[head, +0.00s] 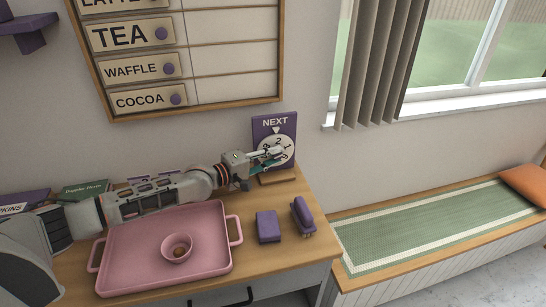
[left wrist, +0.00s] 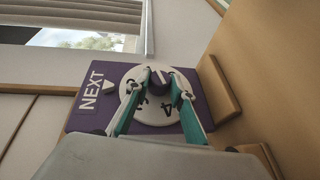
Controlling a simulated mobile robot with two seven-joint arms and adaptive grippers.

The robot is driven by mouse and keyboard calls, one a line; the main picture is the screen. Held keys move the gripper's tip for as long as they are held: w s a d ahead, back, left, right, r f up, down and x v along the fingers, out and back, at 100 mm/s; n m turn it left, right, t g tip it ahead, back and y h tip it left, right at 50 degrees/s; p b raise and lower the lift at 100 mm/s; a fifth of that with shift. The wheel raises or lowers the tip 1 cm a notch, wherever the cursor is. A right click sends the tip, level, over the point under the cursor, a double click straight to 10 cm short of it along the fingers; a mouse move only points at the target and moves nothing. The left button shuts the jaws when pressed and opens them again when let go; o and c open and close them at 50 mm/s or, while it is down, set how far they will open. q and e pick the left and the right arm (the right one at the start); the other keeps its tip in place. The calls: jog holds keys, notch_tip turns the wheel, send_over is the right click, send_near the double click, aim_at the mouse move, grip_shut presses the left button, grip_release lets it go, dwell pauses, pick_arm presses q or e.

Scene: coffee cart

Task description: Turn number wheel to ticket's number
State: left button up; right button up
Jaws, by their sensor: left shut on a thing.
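The number wheel (head: 286,158) is a white dial with dark numerals on a purple board marked NEXT (head: 274,123), with a white pointer above the dial. My left gripper (head: 275,155) reaches it from the left, with its teal-edged fingers at the dial. In the left wrist view the wheel (left wrist: 140,103) shows a central knob (left wrist: 160,77), and my left gripper (left wrist: 160,74) is shut on this knob. The fingers hide some numerals; I cannot tell surely which number is at the pointer. I cannot make out a ticket. My right gripper is out of view.
A pink tray (head: 222,267) with a small pink bowl (head: 177,249) stands below my left arm. A purple block (head: 268,226) and a purple stapler-like thing (head: 302,216) lie right of it. A menu board (head: 236,60) hangs above. A bench (head: 420,226) is at right.

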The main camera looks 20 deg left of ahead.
pick_arm(q)
jog(key=shift+r+m+g+y+p, duration=0.2)
jog(key=shift+m+g+y+p, duration=0.1)
jog(key=shift+g+y, duration=0.3)
jog(key=shift+r+m+g+y+p, duration=0.15)
jog(key=shift+m+g+y+p, duration=0.2)
jog(key=shift+g, duration=0.35)
jog(key=shift+w+d+r+m+g+y, duration=0.15)
jog(key=shift+m+g+y, duration=0.2)
jog(key=shift+g+y, duration=0.75)
jog(key=shift+y, duration=0.25)
jog(key=o, duration=1.1)
jog(key=shift+o, duration=0.2)
jog(key=v, duration=1.2)
